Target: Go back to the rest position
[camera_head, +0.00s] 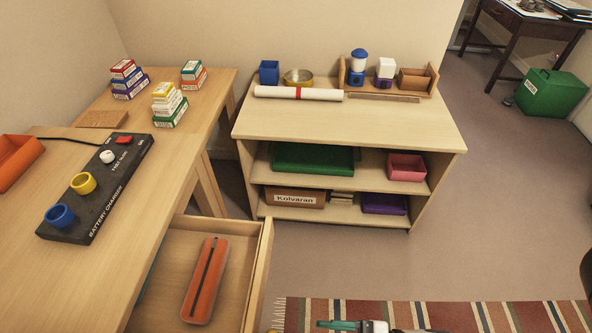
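A green-tipped part with a white body (372,326) shows at the bottom edge, in front of the striped rug. It looks like the end of my arm, my gripper, but it is cut off by the frame. Only a sliver shows, so I cannot see both fingers or whether they hold anything. A dark rounded shape at the right edge may be part of my arm. An open drawer (257,285) at the lower left holds an orange case (206,280) with a dark stripe.
The shelf unit (370,123) stands behind, with bins below. Grey floor (490,220) is clear to its right; a green box (550,93) lies beyond.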

